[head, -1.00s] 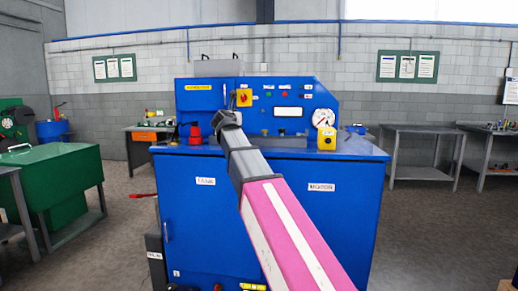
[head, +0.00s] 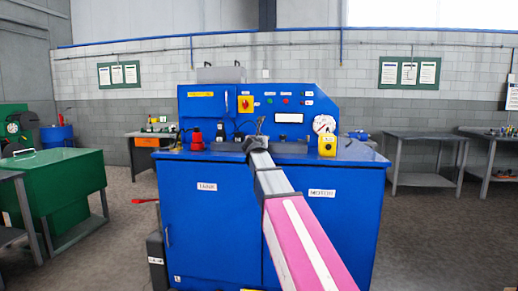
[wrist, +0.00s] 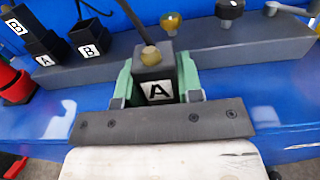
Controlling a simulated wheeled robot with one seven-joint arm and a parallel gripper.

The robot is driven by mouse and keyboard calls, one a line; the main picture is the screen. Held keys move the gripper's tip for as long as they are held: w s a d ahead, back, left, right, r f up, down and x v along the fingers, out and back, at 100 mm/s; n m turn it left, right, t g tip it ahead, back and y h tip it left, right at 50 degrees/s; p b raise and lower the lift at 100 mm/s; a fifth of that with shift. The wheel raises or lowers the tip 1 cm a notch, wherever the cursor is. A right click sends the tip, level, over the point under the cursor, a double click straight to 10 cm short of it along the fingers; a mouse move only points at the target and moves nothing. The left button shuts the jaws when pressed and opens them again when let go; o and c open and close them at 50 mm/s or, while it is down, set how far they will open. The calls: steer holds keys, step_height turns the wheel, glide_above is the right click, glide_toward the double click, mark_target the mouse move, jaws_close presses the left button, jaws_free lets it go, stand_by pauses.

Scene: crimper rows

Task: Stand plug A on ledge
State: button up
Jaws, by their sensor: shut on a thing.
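Plug A (wrist: 155,75) is a dark block with a white A label and a brass-coloured round piece at its top. In the wrist view it sits between the green fingers of my gripper (wrist: 157,88), which is shut on it. A dark grey ledge (wrist: 85,75) runs behind it along the blue cabinet top. I cannot tell whether the plug touches the ledge. In the head view my gripper (head: 256,140) is over the cabinet top, and the plug is too small to make out.
A gold knob (wrist: 171,22), a black knob (wrist: 229,12) and a grey lever (wrist: 285,9) line the back. A yellow box (head: 327,145) stands right of my arm.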

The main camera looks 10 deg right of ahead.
steer(key=shift+f, duration=1.75)
steer(key=shift+f, duration=0.15)
steer(key=o, duration=0.9)
steer(key=shift+o, duration=0.2)
